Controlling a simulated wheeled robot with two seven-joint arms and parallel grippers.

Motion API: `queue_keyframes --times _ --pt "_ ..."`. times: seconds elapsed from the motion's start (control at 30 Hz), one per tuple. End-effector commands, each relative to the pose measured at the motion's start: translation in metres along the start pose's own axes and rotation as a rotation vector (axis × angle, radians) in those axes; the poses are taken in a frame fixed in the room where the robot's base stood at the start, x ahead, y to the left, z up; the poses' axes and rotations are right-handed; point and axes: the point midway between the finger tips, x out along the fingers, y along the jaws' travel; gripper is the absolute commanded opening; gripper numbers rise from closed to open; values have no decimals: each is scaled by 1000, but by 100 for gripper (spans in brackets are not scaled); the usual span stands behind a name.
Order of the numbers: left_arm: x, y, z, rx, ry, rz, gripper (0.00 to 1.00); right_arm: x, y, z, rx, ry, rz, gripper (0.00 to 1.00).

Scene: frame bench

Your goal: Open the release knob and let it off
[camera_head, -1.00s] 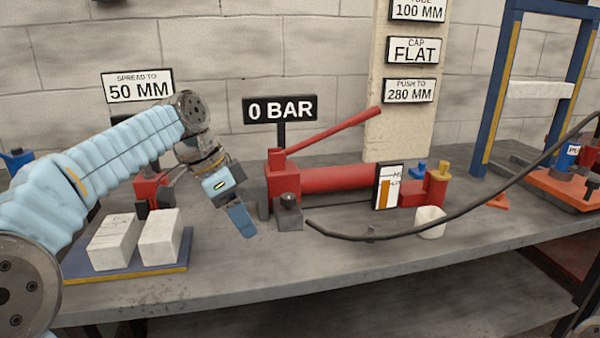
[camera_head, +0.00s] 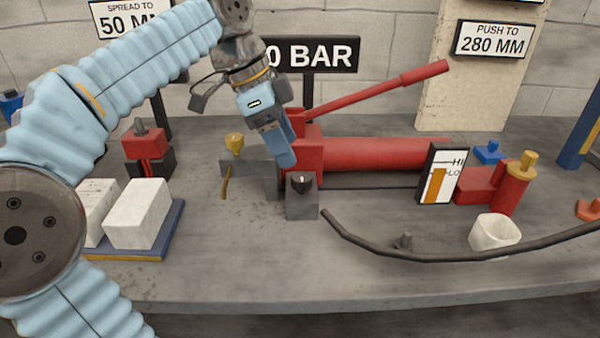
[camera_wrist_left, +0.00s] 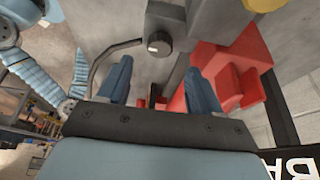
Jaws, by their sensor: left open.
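The release knob (camera_head: 301,182) is a small dark knob with a pale mark, on a grey block at the left end of the red hand pump (camera_head: 375,154). In the left wrist view the knob (camera_wrist_left: 158,43) shows in the gap between the fingers, beyond their tips. My left gripper (camera_head: 287,160) is open and points down, just above and behind the knob in the head view; it also shows in the left wrist view (camera_wrist_left: 157,66). No contact with the knob shows. My right gripper is not in view.
A red pump lever (camera_head: 380,91) slopes up to the right behind the gripper. A sign (camera_head: 325,54) reads 0 BAR, its left part hidden by my arm. A black hose (camera_head: 400,254) crosses the bench in front. White blocks (camera_head: 137,213) stand at left.

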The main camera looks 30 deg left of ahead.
Motion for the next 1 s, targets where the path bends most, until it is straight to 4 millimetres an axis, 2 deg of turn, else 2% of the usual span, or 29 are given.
queue_keyframes --times 0.03,0.1,0.3,0.43,0.7,0.77,1.0 --pt "14 1 2 0 -2 3 65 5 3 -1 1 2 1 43" --pt "29 0 1 0 -1 2 65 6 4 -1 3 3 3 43" --pt "57 0 0 -1 -1 1 65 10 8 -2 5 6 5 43" --pt "64 0 0 -1 0 0 65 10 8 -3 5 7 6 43" --pt "66 0 0 -1 0 0 65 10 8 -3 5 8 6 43" --pt "66 0 0 -1 0 0 57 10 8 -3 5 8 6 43" --pt "66 0 0 -1 0 0 20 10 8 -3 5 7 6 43"
